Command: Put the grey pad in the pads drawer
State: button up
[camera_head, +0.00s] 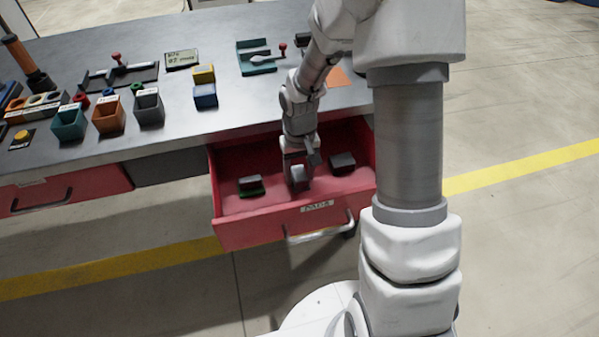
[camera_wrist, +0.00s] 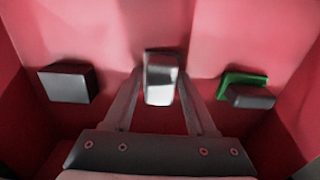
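The pads drawer (camera_head: 262,233) is a red drawer pulled out under the bench, with a "PADS" label and a bar handle on its front. My gripper (camera_head: 298,172) reaches down inside it, near its middle. In the wrist view the grey pad (camera_wrist: 160,80) sits between my fingertips (camera_wrist: 161,76), which look closed against both its sides. It also shows below my gripper in the head view (camera_head: 299,177). Whether the pad touches the drawer floor (camera_wrist: 225,40) I cannot tell.
A dark block (camera_head: 342,162) and a dark block on a green pad (camera_head: 250,184) lie in the drawer, one on each side of my gripper. The bench top (camera_head: 180,130) carries several small bins and blocks. Another red drawer (camera_head: 70,190) at left is closed.

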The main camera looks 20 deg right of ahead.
jog(key=shift+o, duration=0.7)
notch_tip(320, 180, up, 12)
jog(key=p, duration=0.4)
notch_tip(320, 180, up, 12)
jog(key=t, duration=0.3)
send_over(299, 173)
jog(key=s, duration=0.7)
jog(key=s+r+t, duration=0.2)
jog(key=s+r, duration=0.4)
jog(key=s, duration=0.5)
jog(key=shift+r+t, duration=0.25)
jog(key=shift+t, duration=0.05)
jog(key=shift+s+r, duration=0.1)
jog(key=shift+s, duration=0.05)
